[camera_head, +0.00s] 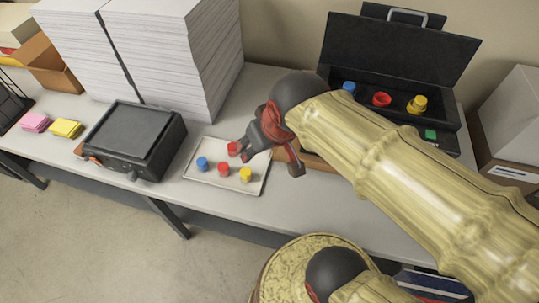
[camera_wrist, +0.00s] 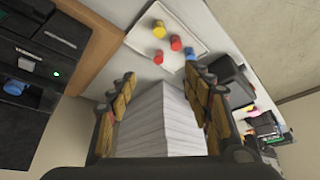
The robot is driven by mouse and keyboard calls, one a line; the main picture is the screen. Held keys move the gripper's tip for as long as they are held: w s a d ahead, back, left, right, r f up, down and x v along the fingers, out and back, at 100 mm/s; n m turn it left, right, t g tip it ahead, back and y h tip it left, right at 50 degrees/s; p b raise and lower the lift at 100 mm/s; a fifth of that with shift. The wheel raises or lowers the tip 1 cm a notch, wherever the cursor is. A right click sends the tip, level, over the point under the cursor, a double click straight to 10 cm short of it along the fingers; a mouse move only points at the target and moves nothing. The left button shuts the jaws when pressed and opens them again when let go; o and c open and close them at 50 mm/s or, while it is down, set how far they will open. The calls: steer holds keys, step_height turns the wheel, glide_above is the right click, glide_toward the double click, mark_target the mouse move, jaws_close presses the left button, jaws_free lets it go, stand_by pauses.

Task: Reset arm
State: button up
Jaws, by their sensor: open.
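My gripper (camera_head: 268,154) is open and empty, above the table beside the right part of a white tray (camera_head: 215,151). Its spread fingers also show in the wrist view (camera_wrist: 163,82), with a white paper stack seen beyond them. The tray holds a blue piece (camera_head: 202,163), a red piece (camera_head: 223,169), a second red piece (camera_head: 233,148) close to one finger, and a yellow piece (camera_head: 245,174). I cannot tell whether that finger touches the red piece. My arm reaches in from the lower right and hides part of the table.
Tall paper stacks (camera_head: 165,48) stand at the back left, behind a black machine (camera_head: 132,138). An open black case (camera_head: 395,50) at the back right holds blue, red and yellow pieces. Pink (camera_head: 35,122) and yellow (camera_head: 66,128) pads lie far left. The table front beside the tray is clear.

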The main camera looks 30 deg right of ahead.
steer(key=s, duration=0.2)
steer(key=s+r, duration=0.1)
steer(key=s, duration=0.2)
steer(key=shift+f, duration=0.1)
step_height(320, 180, down, 6)
steer(key=b, duration=0.5)
steer(key=shift+w+r+b, duration=0.1)
steer(key=shift+r+b, duration=0.1)
steer(key=shift+b, duration=0.2)
